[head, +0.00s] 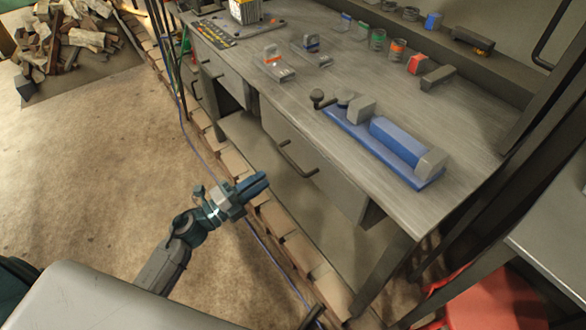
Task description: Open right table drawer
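The grey workbench (335,62) has two front drawers. The right table drawer (322,172) looks closed, its face flush with the bench front. Its dark bar handle (297,160) runs along the face. My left gripper (266,182) has teal-blue fingers and is in front of and below this drawer, pointing toward it. The fingertips look apart from the handle, with nothing seen between them. The fingers lie close together in this view, so their opening is unclear. My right gripper is not visible.
The left drawer (222,78) also looks closed. On the bench are a blue vise-like tool (385,146), small blocks and several jars. A brick edging (275,215) runs below the bench. A woodpile (70,38) lies far left. The floor (95,160) left of the bench is clear.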

